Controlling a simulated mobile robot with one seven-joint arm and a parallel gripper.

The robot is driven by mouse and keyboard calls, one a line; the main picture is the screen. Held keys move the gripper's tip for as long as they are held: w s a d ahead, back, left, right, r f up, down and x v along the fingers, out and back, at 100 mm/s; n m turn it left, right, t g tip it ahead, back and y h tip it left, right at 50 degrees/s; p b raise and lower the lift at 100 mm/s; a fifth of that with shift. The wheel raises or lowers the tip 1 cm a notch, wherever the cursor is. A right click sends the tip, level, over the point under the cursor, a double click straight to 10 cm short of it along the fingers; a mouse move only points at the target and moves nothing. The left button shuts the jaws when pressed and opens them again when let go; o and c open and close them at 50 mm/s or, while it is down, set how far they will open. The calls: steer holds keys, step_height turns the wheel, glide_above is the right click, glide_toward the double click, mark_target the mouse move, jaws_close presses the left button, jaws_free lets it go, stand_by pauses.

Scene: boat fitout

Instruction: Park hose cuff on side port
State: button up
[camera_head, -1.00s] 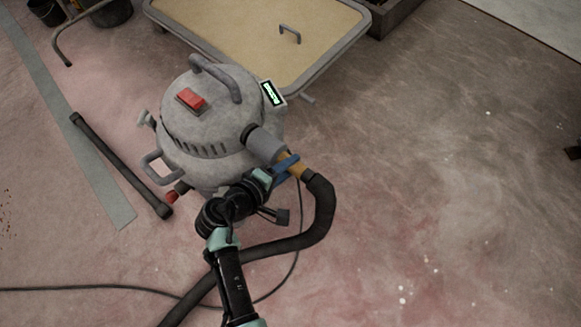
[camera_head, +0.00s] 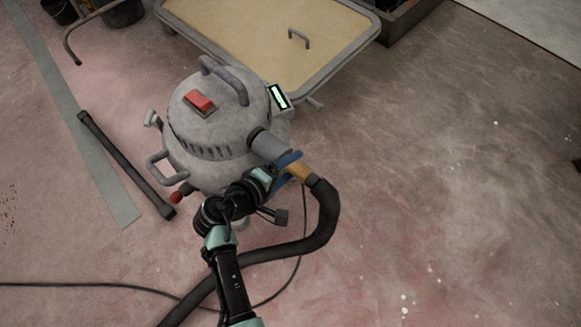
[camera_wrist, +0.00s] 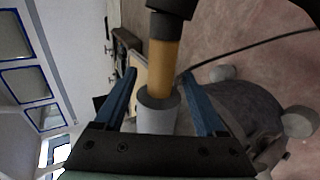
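The hose cuff is a yellow-orange sleeve (camera_head: 300,171) on the end of a black hose (camera_head: 322,215). It lines up with the grey side port (camera_head: 268,146) of a round grey vacuum (camera_head: 205,125). In the wrist view the cuff (camera_wrist: 164,68) meets the open end of the grey port (camera_wrist: 157,118) and appears to sit in its mouth; how deep I cannot tell. My gripper (camera_head: 288,166) is at the joint of cuff and port. In the wrist view its blue fingers (camera_wrist: 157,75) stand apart on either side, with visible gaps.
A flat cart (camera_head: 265,40) with a tan top stands behind the vacuum. A dark tube (camera_head: 127,165) lies on the floor at left. A thin cable (camera_head: 90,287) crosses the floor near the hose. The floor at right is clear.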

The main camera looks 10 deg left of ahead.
steer(key=shift+s+d, duration=0.1)
steer(key=shift+d, duration=0.1)
steer(key=p+v, duration=0.5)
steer(key=v, duration=0.8)
steer(key=shift+p, duration=0.3)
